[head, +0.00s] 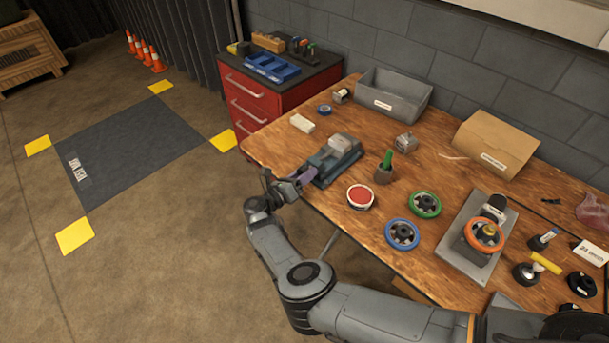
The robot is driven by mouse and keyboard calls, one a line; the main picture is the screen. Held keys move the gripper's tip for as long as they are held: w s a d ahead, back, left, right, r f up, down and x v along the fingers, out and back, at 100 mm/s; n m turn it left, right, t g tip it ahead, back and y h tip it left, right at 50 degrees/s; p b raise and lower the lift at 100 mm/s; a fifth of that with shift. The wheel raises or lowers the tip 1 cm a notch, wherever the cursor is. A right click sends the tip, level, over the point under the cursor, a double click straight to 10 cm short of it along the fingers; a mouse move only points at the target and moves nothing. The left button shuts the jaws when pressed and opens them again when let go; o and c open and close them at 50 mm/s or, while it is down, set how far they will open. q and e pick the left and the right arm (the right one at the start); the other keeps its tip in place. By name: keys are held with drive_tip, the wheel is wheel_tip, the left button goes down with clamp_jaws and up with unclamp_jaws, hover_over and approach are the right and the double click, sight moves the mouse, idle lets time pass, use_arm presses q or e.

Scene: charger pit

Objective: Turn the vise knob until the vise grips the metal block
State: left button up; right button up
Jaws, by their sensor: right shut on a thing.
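The blue-grey vise (324,163) sits at the front left edge of the wooden workbench. My right gripper (283,183) is at the vise's front end, over the bench edge, shut on what looks like the vise knob. The knob is mostly hidden by the fingers. A purple-grey part (304,173) shows between the gripper and the vise body. A light grey piece (341,142) shows at the vise's far end; I cannot tell whether it is the metal block or part of the vise. Whether the jaws touch a block is too small to tell. My left gripper is out of view.
A white box (302,123) and blue roll (324,109) lie behind the vise. A red-topped round tin (360,197), a green-handled tool in a cup (384,170) and blue (402,233) and green handwheels (425,204) stand to the right. A red drawer cabinet (262,103) adjoins the bench.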

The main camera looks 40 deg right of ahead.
drive_tip(key=m, duration=0.3)
drive_tip(key=shift+w+m+b, duration=0.1)
drive_tip(key=shift+m+b, duration=0.25)
drive_tip(key=shift+m, duration=0.05)
drive_tip(key=m, duration=0.4)
drive_tip(key=shift+m+b, duration=0.3)
drive_tip(key=m, duration=0.3)
drive_tip(key=shift+w+m+b, duration=0.15)
drive_tip(key=shift+m+b, duration=0.15)
drive_tip(key=m+b, duration=0.1)
drive_tip(key=m, duration=0.2)
drive_tip(key=shift+m, duration=0.3)
drive_tip(key=m+b, duration=0.2)
drive_tip(key=m, duration=0.2)
drive_tip(key=shift+w+m, duration=0.1)
drive_tip(key=shift+m, duration=0.2)
drive_tip(key=m+b, duration=0.3)
drive_tip(key=m, duration=0.3)
drive_tip(key=m+b, duration=0.1)
drive_tip(key=m, duration=0.1)
drive_tip(key=shift+r+m, duration=0.3)
drive_tip(key=shift+m, duration=1)
